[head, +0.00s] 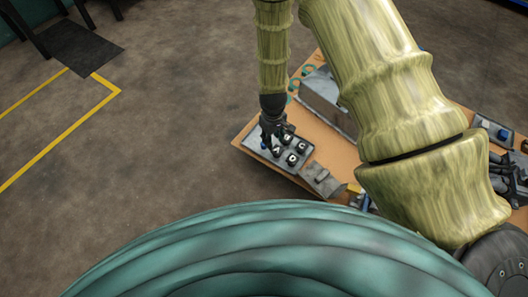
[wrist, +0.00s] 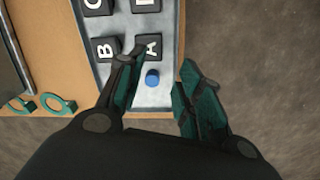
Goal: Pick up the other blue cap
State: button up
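A small blue cap (wrist: 152,78) sits on a light grey tray (wrist: 165,100) in the wrist view, just below the black block marked A. It lies between my gripper's two fingers (wrist: 160,68), closer to the left one, with a gap to the right one. My gripper is open and empty. In the head view my gripper (head: 271,133) points down at the left part of the grey tray (head: 253,139). A bit of blue (head: 264,146) shows beside the fingers there. Another blue spot (head: 503,134) is on a grey box at the far right.
Several black lettered blocks (head: 292,159) stand on the tray close to the fingers. The tray is on a tan board (head: 340,150). A grey metal box (head: 325,100), teal rings (wrist: 57,105) and a small grey part (head: 322,180) are also there. Bare floor lies left.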

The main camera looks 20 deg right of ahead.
jog(key=shift+n, duration=0.4)
jog(key=shift+w+a+f+b, duration=0.3)
jog(key=shift+w+f+b, duration=0.4)
jog(key=shift+w+f, duration=0.2)
jog(key=shift+w+a+f+b, duration=0.25)
jog(key=shift+w+f+b, duration=0.45)
jog(key=shift+w+f, duration=0.15)
jog(key=shift+w+a+f+b, duration=0.3)
jog(key=shift+w+f+b, duration=0.4)
jog(key=shift+w+f, duration=0.2)
notch_tip(320, 180, down, 5)
jog(key=b, duration=0.3)
jog(key=c, duration=0.5)
